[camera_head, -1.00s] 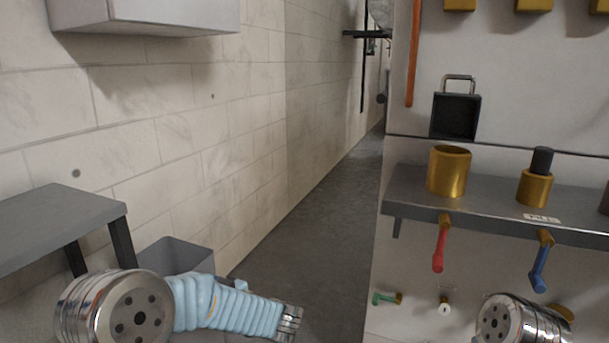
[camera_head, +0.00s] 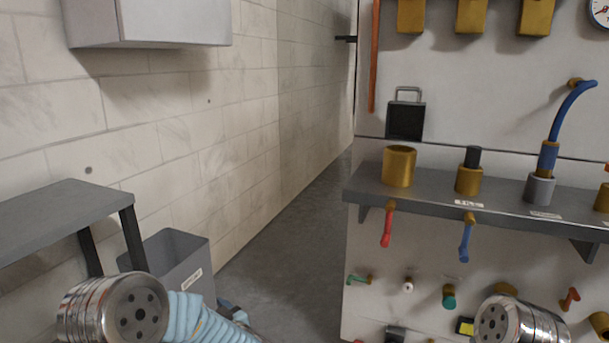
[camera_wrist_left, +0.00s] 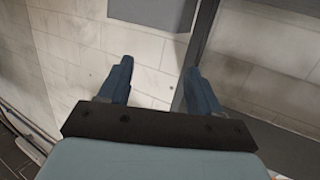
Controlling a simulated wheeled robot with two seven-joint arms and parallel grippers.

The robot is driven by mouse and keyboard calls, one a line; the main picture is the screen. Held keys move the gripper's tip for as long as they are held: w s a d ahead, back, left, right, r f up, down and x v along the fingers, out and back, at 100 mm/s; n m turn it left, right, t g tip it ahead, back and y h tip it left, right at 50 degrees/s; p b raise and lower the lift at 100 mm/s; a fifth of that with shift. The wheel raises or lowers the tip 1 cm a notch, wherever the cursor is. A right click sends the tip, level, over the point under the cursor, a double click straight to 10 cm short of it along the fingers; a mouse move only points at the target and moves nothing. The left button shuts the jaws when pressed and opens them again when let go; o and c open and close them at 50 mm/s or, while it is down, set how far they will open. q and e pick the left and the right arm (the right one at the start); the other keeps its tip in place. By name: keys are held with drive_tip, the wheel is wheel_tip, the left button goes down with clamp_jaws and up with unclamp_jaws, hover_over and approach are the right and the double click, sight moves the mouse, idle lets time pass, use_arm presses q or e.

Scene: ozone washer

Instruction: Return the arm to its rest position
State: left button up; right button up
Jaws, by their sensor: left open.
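My left gripper shows in the left wrist view (camera_wrist_left: 158,85), with its two blue fingers wide apart and nothing between them. Behind the fingers are the tiled wall and a dark grey upright. In the head view my left arm comes in at the bottom left, a silver joint with a light blue ribbed sleeve, and runs out of the bottom edge. The left fingertips cannot be made out there. My right arm shows only as a silver joint at the bottom right. Its gripper is out of view.
A grey table (camera_head: 62,217) stands at the left, with a grey bin (camera_head: 183,262) beside it. A wall box (camera_head: 148,22) hangs above. At the right, a grey shelf (camera_head: 430,202) carries brass fittings over red (camera_head: 387,228) and blue (camera_head: 465,241) handles. Clear floor (camera_head: 290,240) lies between.

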use_arm(q)
drive_tip(key=s+d+f+m+g+h+p, duration=0.1)
drive_tip(key=s+d+f+m+h+p, duration=0.15)
drive_tip(key=f+h, duration=0.35)
drive_tip(key=s+d+f+m+g+h+p, duration=0.2)
drive_tip(key=s+d+f+h, duration=0.15)
drive_tip(key=f, duration=0.45)
drive_tip(key=s+d+f+g+h+p, duration=0.1)
drive_tip(key=s+g+h, duration=0.1)
drive_tip(key=s, duration=0.5)
drive_tip(key=s+d+f+m+g+h+p, duration=0.1)
drive_tip(key=s+d+f+g, duration=0.1)
drive_tip(key=s, duration=0.6)
drive_tip(key=s+d+f+m+g+h+p, duration=0.1)
drive_tip(key=s+g, duration=0.3)
drive_tip(key=s, duration=0.4)
drive_tip(key=shift+d+f+h+p, duration=0.3)
drive_tip(key=shift+d+f+h, duration=0.25)
drive_tip(key=shift+h, duration=0.3)
use_arm(e)
wheel_tip(320, 180, up, 9)
drive_tip(key=shift+a+f, duration=0.2)
drive_tip(key=shift+a, duration=0.1)
use_arm(q)
drive_tip(key=shift+m, duration=0.25)
drive_tip(key=shift+c, duration=0.3)
use_arm(e)
drive_tip(key=shift+s, duration=0.1)
drive_tip(key=shift+c, duration=0.3)
